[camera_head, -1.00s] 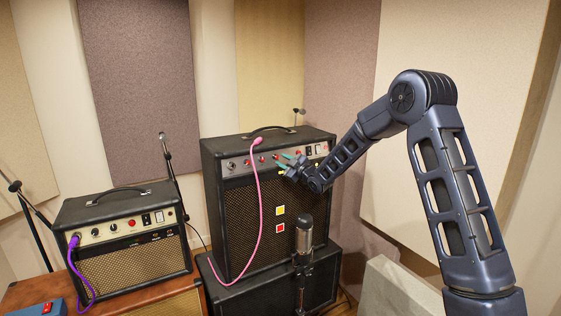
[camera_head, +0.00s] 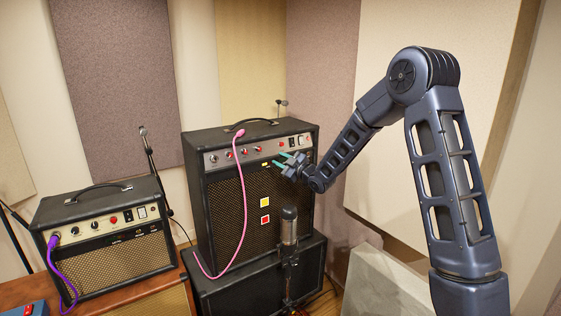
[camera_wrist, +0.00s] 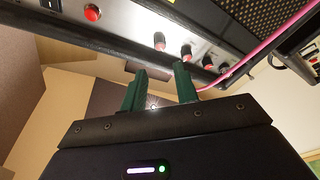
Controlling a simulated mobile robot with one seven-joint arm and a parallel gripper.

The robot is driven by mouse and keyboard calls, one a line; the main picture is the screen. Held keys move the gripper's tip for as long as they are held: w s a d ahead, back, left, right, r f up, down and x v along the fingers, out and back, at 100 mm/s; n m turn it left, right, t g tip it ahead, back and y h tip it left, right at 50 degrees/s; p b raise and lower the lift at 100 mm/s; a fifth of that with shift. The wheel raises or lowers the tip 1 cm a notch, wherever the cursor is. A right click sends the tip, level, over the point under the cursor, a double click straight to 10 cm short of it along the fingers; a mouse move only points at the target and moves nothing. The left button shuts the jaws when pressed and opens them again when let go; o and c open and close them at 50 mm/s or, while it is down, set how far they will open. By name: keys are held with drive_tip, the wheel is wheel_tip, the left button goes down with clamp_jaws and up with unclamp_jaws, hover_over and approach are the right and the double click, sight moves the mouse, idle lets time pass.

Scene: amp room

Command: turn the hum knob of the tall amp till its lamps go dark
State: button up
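The tall amp (camera_head: 190,190) is a black cabinet with a silver control panel (camera_head: 221,157) along its top front. The panel carries several knobs with reddish caps (camera_head: 243,151) and a round red light or button (camera_head: 281,144). In the wrist view, knobs (camera_wrist: 186,52) and the red round part (camera_wrist: 92,12) show above my fingers. I cannot read which knob is hum. A yellow square (camera_head: 265,202) and a red square (camera_head: 265,219) show bright on the grille. My gripper (camera_head: 279,158) has its green fingers apart and empty (camera_wrist: 162,74), just below the panel, not around a knob.
A microphone (camera_head: 289,225) stands before the tall amp. A smaller amp (camera_head: 100,237) with a purple cable (camera_head: 60,275) is at left. A pale block (camera_head: 385,285) stands at lower right.

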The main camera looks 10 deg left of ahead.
sight(260, 149)
idle(0.3)
drive_tip(key=shift+m+h, duration=0.5)
drive_tip(key=shift+h, duration=0.4)
drive_tip(key=x, duration=0.3)
drive_tip(key=r+x, duration=0.1)
drive_tip(key=x, duration=0.6)
drive_tip(key=shift+s+a+r, duration=0.2)
drive_tip(key=shift+a+r, duration=0.15)
drive_tip(key=shift+a, duration=0.3)
clamp_jaws()
drive_tip(key=shift+t, duration=0.3)
